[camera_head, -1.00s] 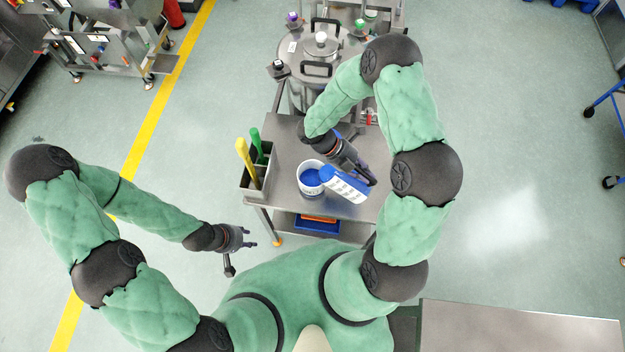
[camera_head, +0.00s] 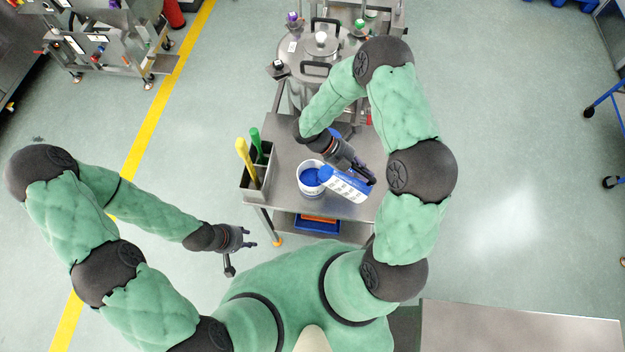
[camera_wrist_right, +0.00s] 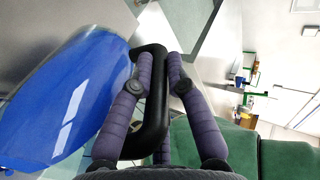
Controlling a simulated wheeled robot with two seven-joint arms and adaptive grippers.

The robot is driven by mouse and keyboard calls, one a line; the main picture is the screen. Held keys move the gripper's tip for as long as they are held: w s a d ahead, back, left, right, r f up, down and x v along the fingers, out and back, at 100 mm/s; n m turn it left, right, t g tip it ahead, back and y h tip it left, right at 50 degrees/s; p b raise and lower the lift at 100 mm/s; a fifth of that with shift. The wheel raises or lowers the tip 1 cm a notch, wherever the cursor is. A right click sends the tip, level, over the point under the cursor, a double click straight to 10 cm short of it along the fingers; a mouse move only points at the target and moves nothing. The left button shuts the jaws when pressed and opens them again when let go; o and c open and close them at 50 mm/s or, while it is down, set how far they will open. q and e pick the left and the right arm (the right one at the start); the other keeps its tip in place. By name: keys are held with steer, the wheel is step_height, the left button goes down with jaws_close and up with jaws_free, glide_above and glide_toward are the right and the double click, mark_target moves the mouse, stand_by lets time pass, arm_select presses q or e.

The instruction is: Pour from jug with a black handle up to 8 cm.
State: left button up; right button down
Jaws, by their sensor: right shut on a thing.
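A translucent jug with blue liquid (camera_head: 345,185) is tilted, its mouth end to the left, at the rim of a white container (camera_head: 309,191) holding blue liquid. The jug's blue-filled body also shows in the right wrist view (camera_wrist_right: 60,100), along with its black handle (camera_wrist_right: 153,120). My right gripper (camera_head: 366,176) is shut on the handle; its purple fingers (camera_wrist_right: 159,75) are on both sides of the bar. A stream between jug and container cannot be made out. My left gripper (camera_head: 252,238) is open and empty, left of the table and apart from everything.
The steel table (camera_head: 290,140) bears the container. A steel holder (camera_head: 256,183) with a yellow and a green tool stands at its left edge. A steel vessel (camera_head: 318,65) with black handles stands behind. A blue bin (camera_head: 317,224) is on the lower shelf.

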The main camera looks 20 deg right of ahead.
steer(key=shift+w+a+r+g+h, duration=0.4)
steer(key=shift+w+a+g+h, duration=0.1)
steer(key=shift+h, duration=0.1)
stand_by(2.5)
steer(key=shift+a+r, duration=0.15)
steer(key=shift+r, duration=0.05)
stand_by(1.9)
steer(key=shift+s+d, duration=0.15)
steer(key=shift+d, duration=0.1)
steer(key=shift+s+d+f+t+y, duration=0.25)
steer(key=shift+d+f+t+y, duration=0.05)
steer(key=shift+f+t+y, duration=0.15)
steer(key=shift+p, duration=0.3)
stand_by(0.9)
